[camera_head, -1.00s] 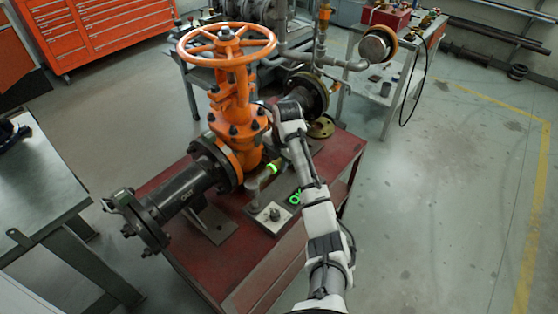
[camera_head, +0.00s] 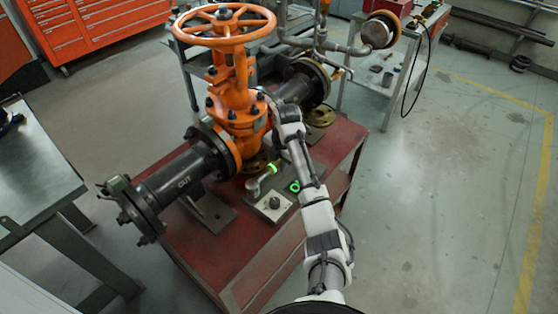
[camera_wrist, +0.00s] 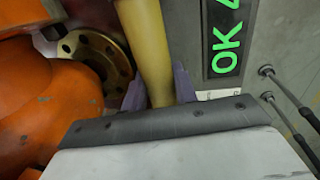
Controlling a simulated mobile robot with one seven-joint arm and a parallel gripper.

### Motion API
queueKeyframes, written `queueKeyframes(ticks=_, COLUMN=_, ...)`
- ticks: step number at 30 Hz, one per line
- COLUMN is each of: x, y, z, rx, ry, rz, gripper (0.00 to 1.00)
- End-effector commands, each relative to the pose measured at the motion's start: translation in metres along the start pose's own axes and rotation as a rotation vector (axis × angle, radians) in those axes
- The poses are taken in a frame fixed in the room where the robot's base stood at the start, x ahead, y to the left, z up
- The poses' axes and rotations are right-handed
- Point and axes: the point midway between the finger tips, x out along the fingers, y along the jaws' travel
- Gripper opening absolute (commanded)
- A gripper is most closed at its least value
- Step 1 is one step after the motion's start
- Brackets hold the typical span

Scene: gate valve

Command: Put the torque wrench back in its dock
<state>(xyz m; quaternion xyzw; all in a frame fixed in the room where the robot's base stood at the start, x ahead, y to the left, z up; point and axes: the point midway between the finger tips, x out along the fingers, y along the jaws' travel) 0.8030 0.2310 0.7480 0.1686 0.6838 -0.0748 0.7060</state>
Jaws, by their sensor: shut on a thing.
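In the wrist view my gripper (camera_wrist: 158,88) is shut around a yellow handle (camera_wrist: 148,40), which looks like the torque wrench's grip. One finger is on each side of it. The handle's ends are out of sight. Beside it on the right, a dark display (camera_wrist: 226,42) on a grey panel shows a green "OK". In the head view my forearm hides the gripper. I cannot make out which part is the dock.
The orange gate valve (camera_head: 238,125) with its handwheel stands close left of my arm on the red table (camera_head: 225,260). Its orange body (camera_wrist: 55,115) and a brass flange (camera_wrist: 97,60) are close in the wrist view. Open floor lies to the right.

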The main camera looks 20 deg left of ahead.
Motion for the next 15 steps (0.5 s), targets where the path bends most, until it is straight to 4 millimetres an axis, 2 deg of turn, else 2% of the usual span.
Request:
queueKeyframes(ticks=10, x=-0.0001, y=0.0005, z=0.0009, rx=-0.001, ry=-0.003, rz=0.003, gripper=0.00)
queueKeyframes(ticks=11, x=-0.0001, y=0.0005, z=0.0009, rx=-0.001, ry=-0.003, rz=0.003, gripper=0.32)
queueKeyframes(ticks=15, x=0.0005, y=0.0003, z=0.0006, rx=0.000, ry=-0.002, rz=0.002, gripper=0.51)
